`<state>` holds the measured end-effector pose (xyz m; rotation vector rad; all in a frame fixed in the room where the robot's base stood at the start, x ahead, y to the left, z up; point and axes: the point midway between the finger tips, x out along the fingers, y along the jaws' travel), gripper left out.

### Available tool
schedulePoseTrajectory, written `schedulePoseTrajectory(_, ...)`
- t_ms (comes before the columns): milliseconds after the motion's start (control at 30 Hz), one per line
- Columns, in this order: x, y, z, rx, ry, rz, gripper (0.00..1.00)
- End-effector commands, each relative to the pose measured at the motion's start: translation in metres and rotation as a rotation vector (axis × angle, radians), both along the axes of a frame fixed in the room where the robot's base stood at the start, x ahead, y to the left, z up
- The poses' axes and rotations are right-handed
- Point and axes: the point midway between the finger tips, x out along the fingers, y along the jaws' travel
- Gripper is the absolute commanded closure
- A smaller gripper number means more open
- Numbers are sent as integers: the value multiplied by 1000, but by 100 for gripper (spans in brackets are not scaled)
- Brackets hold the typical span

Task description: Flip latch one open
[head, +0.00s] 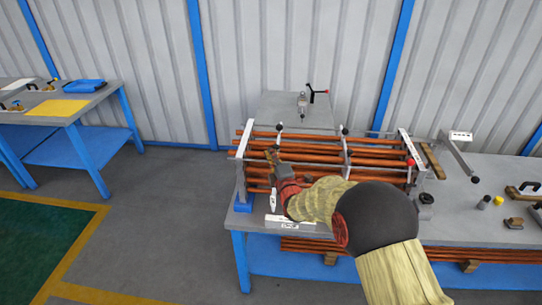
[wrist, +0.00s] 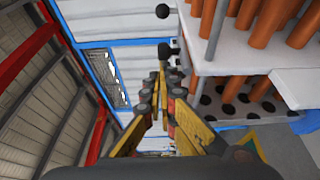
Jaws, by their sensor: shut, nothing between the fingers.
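A bundle of copper tubes (head: 375,152) runs through upright grey plates on the bench. Black ball-ended levers stand along its top, one at the left (head: 279,127) and one near the middle (head: 345,131). Which of them is latch one I cannot tell. My gripper (head: 271,155) is shut and empty at the left front of the bundle, below the left ball. In the wrist view my yellow fingers (wrist: 160,78) point toward two black balls, a lower one (wrist: 162,43) and an upper one (wrist: 163,11). Contact is not clear. My arm hides part of the bundle's front.
A red ball knob (head: 411,162) is at the bundle's right end. A grey lever arm (head: 455,157) stands farther right. The bench's right side (head: 465,215) holds several small parts. Another bench (head: 75,118) stands far left, with open floor between.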

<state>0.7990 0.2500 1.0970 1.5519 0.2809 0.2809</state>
Motion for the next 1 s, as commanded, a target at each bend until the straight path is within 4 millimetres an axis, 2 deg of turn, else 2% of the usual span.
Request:
schedulePoseTrajectory(167,5,0,-1,0,-1,0,100)
schedulePoseTrajectory(467,36,-2,-3,1,0,-1,100)
schedulePoseTrajectory(1000,38,-2,-1,1,-2,0,100)
